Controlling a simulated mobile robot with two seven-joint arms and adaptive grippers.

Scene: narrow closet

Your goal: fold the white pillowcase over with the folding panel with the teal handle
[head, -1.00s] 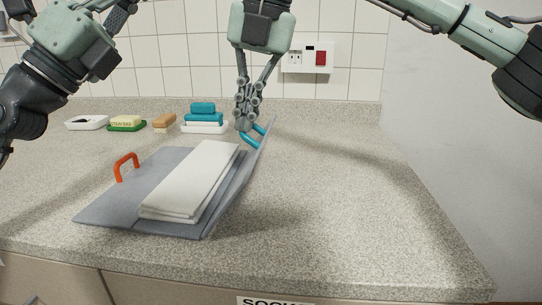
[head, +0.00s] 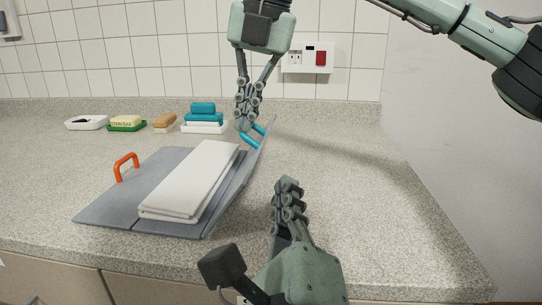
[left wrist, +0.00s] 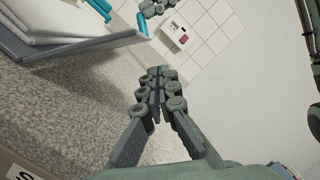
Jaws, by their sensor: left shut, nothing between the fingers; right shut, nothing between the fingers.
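The white pillowcase (head: 192,180) lies as a folded strip on the middle of the grey folding board, and part of it shows in the left wrist view (left wrist: 60,22). The folding panel with the teal handle (head: 236,186) is tilted up along the pillowcase's right side. Its teal handle (head: 249,140) is near the top edge. My right gripper (head: 243,122) is shut, with its fingertips close above the teal handle; I cannot tell whether they touch. My left gripper (head: 287,184) is shut and empty, in front and right of the panel; it also shows in the left wrist view (left wrist: 160,72).
The left panel (head: 105,204) lies flat with an orange handle (head: 125,166). A white dish (head: 86,123), a green soap dish (head: 127,124), a brown brush-like item (head: 164,123) and stacked teal blocks (head: 203,113) line the back. The counter's right side is clear up to the wall.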

